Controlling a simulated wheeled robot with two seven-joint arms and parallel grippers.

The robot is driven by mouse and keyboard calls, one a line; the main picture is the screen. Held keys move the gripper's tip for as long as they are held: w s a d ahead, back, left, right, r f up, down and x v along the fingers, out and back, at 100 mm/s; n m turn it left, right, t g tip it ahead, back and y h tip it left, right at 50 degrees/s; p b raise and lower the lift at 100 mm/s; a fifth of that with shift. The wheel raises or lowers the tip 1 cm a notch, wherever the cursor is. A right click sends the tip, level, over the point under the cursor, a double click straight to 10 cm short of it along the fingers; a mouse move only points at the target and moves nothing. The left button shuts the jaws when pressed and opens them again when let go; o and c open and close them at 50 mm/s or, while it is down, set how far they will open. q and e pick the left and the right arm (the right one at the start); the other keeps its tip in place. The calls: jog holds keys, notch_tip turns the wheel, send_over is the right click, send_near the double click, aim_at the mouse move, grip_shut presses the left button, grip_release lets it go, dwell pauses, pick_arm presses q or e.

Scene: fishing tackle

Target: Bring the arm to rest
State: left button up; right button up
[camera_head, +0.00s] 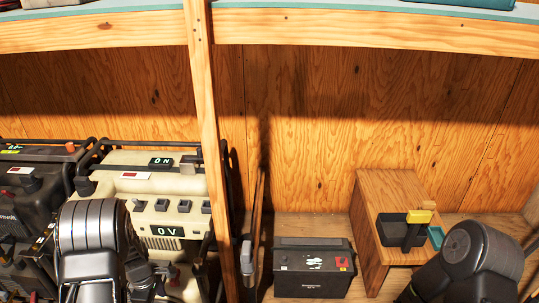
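My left arm (90,240) comes up from the bottom edge at the left, in front of the cream-coloured machine (140,205). Its dark rounded joint covers the machine's lower left part. My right arm (478,262) shows as a dark rounded joint at the bottom right, near the wooden stand (372,207). I cannot make out the fingers of either gripper. Neither arm shows anything held.
The cream machine reads ON and 0V; dark machines (18,205) stand left of it. A wooden post (203,110) rises beside it. A black battery (312,270) sits by the stand, which bears a black box (392,231) with a yellow-topped lever (419,217). A shelf (350,32) runs above.

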pick_arm(q)
jog(key=s+d+f+m+t, duration=0.1)
jog(key=s+d+f+m, duration=0.25)
jog(key=d+m, duration=0.3)
jog(key=s+d+f+m+t, duration=0.1)
jog(key=s+d+f+m, duration=0.25)
jog(key=d+m, duration=0.35)
jog(key=s+d+r+m+g+h, duration=0.1)
jog(key=s+d+m+h, duration=0.1)
jog(key=s+d, duration=0.5)
jog(key=s+d+r+m+h, duration=0.1)
jog(key=s+d+r+h, duration=0.1)
jog(key=s+d, duration=0.55)
notch_tip(320, 180, up, 23)
jog(key=w+d+p, duration=0.1)
jog(key=p, duration=2.3)
jog(key=shift+w+d+r, duration=0.15)
jog(key=shift+w+d, duration=0.1)
jog(key=shift+d, duration=0.1)
pick_arm(e)
notch_tip(320, 180, up, 24)
jog(key=shift+s+a, duration=0.3)
jog(key=shift+s, duration=0.15)
